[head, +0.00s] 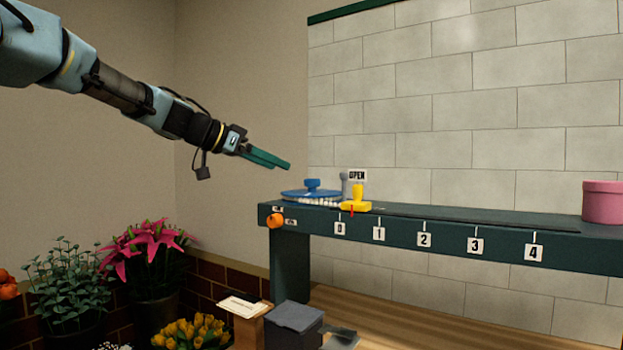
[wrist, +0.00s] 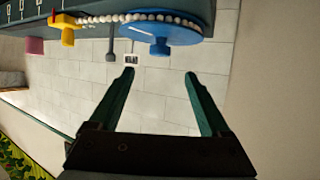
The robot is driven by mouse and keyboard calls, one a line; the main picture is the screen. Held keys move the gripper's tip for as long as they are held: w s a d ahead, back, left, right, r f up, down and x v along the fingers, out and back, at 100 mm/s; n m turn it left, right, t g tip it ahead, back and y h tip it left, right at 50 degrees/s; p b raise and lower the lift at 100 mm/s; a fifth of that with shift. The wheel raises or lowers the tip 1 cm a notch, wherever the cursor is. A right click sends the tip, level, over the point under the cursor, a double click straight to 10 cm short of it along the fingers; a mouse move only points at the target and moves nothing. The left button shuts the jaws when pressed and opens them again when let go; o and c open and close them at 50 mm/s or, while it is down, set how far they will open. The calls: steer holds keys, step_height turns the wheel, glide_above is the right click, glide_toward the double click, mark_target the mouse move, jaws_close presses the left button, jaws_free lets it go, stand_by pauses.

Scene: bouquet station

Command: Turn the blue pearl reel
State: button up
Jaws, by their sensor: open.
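The blue pearl reel (head: 308,194) is a flat disc with a raised knob on top, at the left end of the dark green shelf. White pearls show around and under its rim. It also shows in the wrist view (wrist: 160,33), at the top, with its knob toward my gripper and a string of pearls around it. My gripper (head: 288,166) is above and slightly left of the reel, apart from it. In the wrist view my gripper (wrist: 160,74) has its two green fingers spread wide with nothing between them. The reel lies beyond the fingertips.
A yellow slider (head: 357,199) with a red pointer stands right of the reel near mark 0. A grey post and OPEN sign (head: 357,175) stand behind. An orange knob (head: 275,221) is on the shelf front. A pink round box (head: 602,202) stands far right. Flowers stand below left.

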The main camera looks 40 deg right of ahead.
mark_target(304, 193)
steer(key=shift+p+x, duration=0.95)
steer(key=shift+x, duration=0.25)
steer(key=p+x, duration=0.1)
steer(key=x, duration=0.1)
steer(key=p+x, duration=0.1)
steer(key=x, duration=0.1)
steer(key=p+x, duration=0.1)
steer(key=x, duration=0.1)
steer(key=shift+s+d+r, duration=0.1)
steer(key=shift+d, duration=0.4)
steer(key=shift+p+x, duration=0.3)
steer(key=shift+x, duration=0.45)
steer(key=shift+a, duration=0.1)
jaws_close()
